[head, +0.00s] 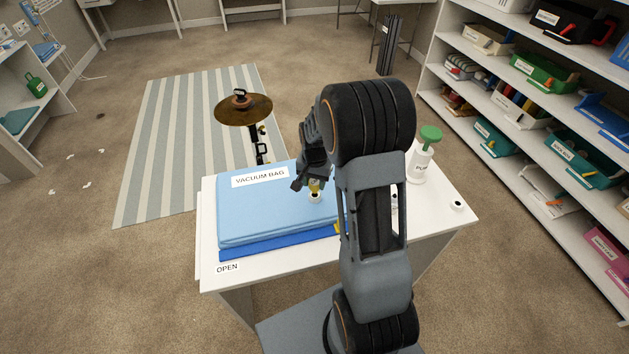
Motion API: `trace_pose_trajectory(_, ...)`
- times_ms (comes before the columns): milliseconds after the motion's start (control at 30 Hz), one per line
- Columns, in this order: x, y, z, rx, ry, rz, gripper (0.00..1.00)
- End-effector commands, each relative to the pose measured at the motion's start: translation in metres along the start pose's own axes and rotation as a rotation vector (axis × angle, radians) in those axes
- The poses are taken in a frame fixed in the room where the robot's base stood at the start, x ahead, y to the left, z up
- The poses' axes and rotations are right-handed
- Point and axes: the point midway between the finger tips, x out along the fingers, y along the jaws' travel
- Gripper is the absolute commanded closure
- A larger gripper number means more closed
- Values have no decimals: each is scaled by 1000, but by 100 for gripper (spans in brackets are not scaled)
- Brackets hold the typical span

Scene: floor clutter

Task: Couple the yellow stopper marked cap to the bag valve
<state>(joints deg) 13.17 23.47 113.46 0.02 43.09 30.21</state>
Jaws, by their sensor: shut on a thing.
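The light blue vacuum bag (260,212) lies on the white table, with a "VACUUM BAG" label on top. The bag valve (315,198) is a small white round fitting with a dark centre near the bag's right side. My gripper (313,184) points down over it, shut on the yellow stopper (315,188). Only a small part of the stopper shows below the fingers, and its marking cannot be read. The stopper is right above the valve in the picture; I cannot tell whether they touch. My arm hides the bag's right edge.
A white pump bottle (421,163) with a green top stands at the table's back right. A small white round piece (457,205) lies near the right edge. An "OPEN" label (227,268) is at the front left. A cymbal stand (243,110) is behind the table.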

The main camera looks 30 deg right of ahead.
Motion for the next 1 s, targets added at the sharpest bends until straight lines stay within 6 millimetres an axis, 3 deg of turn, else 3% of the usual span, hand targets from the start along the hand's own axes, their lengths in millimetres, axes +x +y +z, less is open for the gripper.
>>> trace_pose_trajectory(1000, 15, 0, 0, 0, 0, 0, 88)
